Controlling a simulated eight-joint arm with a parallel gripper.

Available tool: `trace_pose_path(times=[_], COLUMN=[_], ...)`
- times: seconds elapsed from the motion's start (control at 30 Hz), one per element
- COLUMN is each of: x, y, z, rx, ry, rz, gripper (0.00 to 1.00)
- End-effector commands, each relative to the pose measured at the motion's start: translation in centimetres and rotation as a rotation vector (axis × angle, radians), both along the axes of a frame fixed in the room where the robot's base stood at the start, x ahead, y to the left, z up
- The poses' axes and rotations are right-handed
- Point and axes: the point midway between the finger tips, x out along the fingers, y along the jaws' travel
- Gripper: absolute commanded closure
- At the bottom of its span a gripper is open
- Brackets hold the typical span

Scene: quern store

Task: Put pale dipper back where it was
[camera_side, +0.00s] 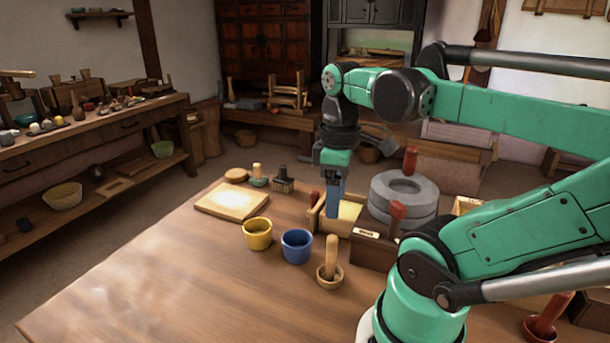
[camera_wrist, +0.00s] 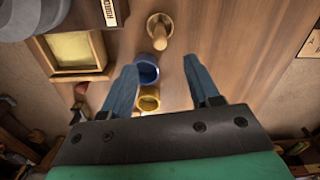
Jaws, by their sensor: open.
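My gripper (camera_side: 334,212) is open and empty, pointing down beside a wooden box (camera_side: 322,221) of pale yellow meal. In the wrist view its two blue fingers (camera_wrist: 160,65) stand apart, with the blue cup (camera_wrist: 147,70) and yellow cup (camera_wrist: 149,99) seen between them. I cannot tell for sure which thing is the pale dipper. A pale wooden pestle (camera_side: 332,250) stands tilted in a small wooden bowl (camera_side: 329,280), which also shows in the wrist view (camera_wrist: 151,22).
The grey stone quern (camera_side: 404,190), with red handles, stands right of my gripper. The blue cup (camera_side: 297,247) and yellow cup (camera_side: 257,234) stand in front. The table's left front is clear.

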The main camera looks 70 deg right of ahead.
Motion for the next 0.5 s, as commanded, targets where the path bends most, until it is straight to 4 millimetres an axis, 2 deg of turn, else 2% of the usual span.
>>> trace_pose_path(times=[0.13,0.27,0.37,0.5], x=[0.0,0.9,3.6,8.0], y=[0.0,0.3,1.5,5.1], z=[1.5,1.5,0.2,-1.5], rx=[0.000,-0.019,-0.063,-0.061], ry=[0.000,-0.032,-0.149,-0.389], rz=[0.000,-0.003,-0.023,-0.076], gripper=[0.45,0.45,0.45,0.45])
